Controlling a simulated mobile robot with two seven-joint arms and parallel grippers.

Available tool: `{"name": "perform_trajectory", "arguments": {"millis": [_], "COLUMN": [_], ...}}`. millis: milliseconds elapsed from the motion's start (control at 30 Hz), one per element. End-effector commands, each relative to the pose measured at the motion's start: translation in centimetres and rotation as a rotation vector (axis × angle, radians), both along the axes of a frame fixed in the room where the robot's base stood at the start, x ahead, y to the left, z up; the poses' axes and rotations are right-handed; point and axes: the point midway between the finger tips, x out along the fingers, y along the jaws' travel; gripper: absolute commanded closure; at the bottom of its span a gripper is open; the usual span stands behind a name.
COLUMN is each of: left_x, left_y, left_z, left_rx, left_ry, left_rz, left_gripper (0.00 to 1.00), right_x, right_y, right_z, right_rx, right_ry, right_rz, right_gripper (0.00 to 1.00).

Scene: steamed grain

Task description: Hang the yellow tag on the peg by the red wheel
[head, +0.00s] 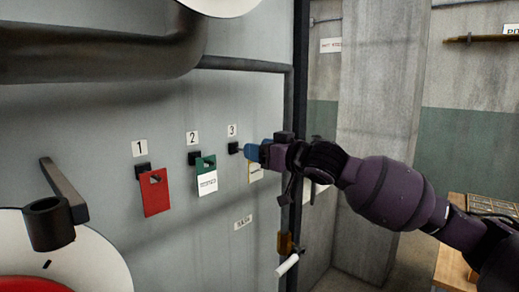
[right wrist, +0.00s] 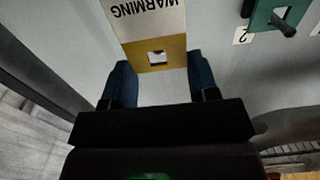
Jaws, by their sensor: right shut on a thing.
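My right gripper (head: 251,152) is shut on the yellow tag (head: 256,171), just right of the peg under label 3 (head: 234,148). In the right wrist view the tag (right wrist: 145,50) sits between the blue fingertips; it has a hole and a white part reading "WARMING". The peg under 3 bears no tag. A red tag (head: 156,193) hangs at peg 1 and a green tag (head: 206,163) at peg 2. A red surface (head: 30,286) within a white disc shows at the lower left, perhaps the red wheel. My left gripper is out of view.
A grey panel (head: 120,110) carries the pegs. A thick dark pipe (head: 95,58) crosses its top, and a thin pipe runs down its right edge. A black handle (head: 62,190) sticks out at left. A wooden table (head: 455,265) stands at lower right.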

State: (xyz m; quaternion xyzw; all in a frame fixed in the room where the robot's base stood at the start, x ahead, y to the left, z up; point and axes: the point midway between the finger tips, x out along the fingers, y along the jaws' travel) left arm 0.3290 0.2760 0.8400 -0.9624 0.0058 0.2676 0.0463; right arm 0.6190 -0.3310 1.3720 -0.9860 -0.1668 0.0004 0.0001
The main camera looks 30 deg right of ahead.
Motion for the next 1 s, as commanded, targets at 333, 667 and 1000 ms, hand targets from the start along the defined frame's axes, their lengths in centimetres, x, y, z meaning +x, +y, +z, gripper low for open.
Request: {"name": "perform_trajectory", "arguments": {"millis": [333, 667, 1000], "left_x": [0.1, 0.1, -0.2], "left_y": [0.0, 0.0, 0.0], "left_z": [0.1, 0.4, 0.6], "left_rx": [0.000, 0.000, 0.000], "left_ry": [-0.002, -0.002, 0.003], "left_rz": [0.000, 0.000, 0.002], "left_gripper": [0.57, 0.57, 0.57], "right_x": [-0.2, -2.2, -4.3], "right_y": [-0.1, -0.8, -1.5], "right_z": [0.0, 0.0, 0.0], "right_rx": [0.000, 0.000, 0.000], "right_ry": [0.000, 0.001, 0.002], "right_rz": [0.000, 0.000, -0.001], "right_gripper": [0.69, 0.69, 0.69]}}
